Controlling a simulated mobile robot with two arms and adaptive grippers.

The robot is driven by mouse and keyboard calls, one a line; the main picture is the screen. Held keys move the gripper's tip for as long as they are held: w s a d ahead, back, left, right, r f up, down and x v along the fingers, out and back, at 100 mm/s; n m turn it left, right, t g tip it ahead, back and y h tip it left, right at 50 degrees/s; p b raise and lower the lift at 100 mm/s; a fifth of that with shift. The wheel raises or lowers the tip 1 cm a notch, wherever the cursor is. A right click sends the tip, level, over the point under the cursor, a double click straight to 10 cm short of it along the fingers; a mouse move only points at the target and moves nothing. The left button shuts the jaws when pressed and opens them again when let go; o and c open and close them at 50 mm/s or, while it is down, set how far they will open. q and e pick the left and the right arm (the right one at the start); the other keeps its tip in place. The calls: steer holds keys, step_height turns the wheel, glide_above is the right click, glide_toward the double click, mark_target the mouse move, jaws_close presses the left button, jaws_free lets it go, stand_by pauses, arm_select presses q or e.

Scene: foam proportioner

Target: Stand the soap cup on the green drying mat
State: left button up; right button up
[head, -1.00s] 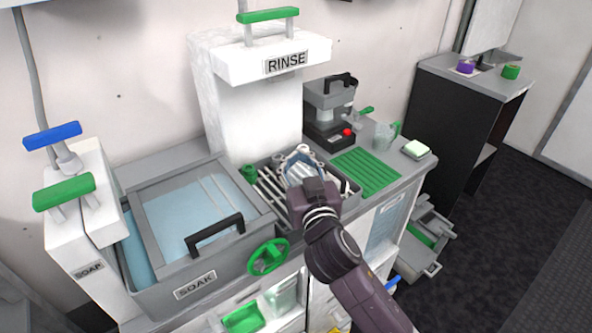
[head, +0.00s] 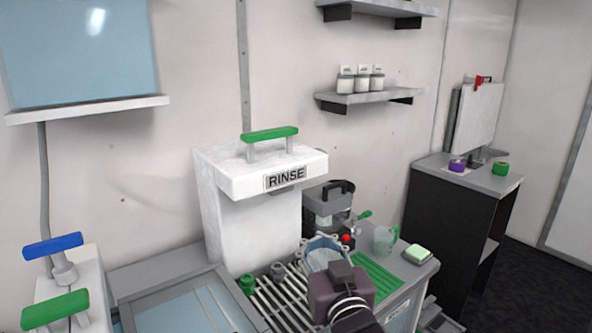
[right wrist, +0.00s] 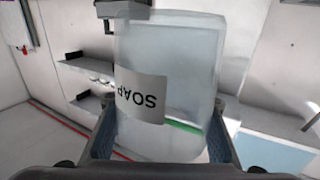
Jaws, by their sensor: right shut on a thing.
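The soap cup (right wrist: 170,75) is a pale, see-through cup with a white SOAP label. In the right wrist view the label reads upside down. My right gripper (right wrist: 162,140) is shut on the cup, with one finger on each side. In the head view the cup (head: 320,257) shows just beyond my right gripper (head: 325,262), above the right part of the metal rack. The green drying mat (head: 378,284) lies to the right of the gripper on the grey counter, partly hidden by the gripper. My left gripper is not in view.
The rinse tower (head: 250,195) stands left of the cup. A coffee machine (head: 328,205) stands behind. A clear jug (head: 385,240) and a green-topped sponge (head: 418,253) sit beyond the mat. The rack (head: 280,302) is left of the gripper.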

steer(key=shift+m+h, duration=0.6)
steer(key=shift+h, duration=0.3)
steer(key=s+d+f, duration=0.4)
steer(key=d+f, duration=0.1)
steer(key=s+d+f, duration=0.3)
steer(key=shift+f, duration=0.1)
steer(key=shift+c, duration=0.2)
steer(key=shift+m+h, duration=0.5)
steer(key=shift+h, duration=0.3)
steer(key=s+d+f, duration=0.1)
steer(key=s+d, duration=0.1)
steer(key=s+d+f, duration=0.1)
steer(key=s+d, duration=0.1)
steer(key=s, duration=0.1)
steer(key=s+d+f, duration=0.1)
steer(key=s+d, duration=0.1)
steer(key=s, duration=0.1)
steer(key=shift+s+d+f, duration=0.2)
steer(key=shift+s+f, duration=0.05)
steer(key=shift+f, duration=0.15)
steer(key=shift+c, duration=0.5)
steer(key=shift+s+d, duration=0.3)
steer(key=shift+s, duration=0.2)
jaws_close()
steer(key=shift+a, duration=0.2)
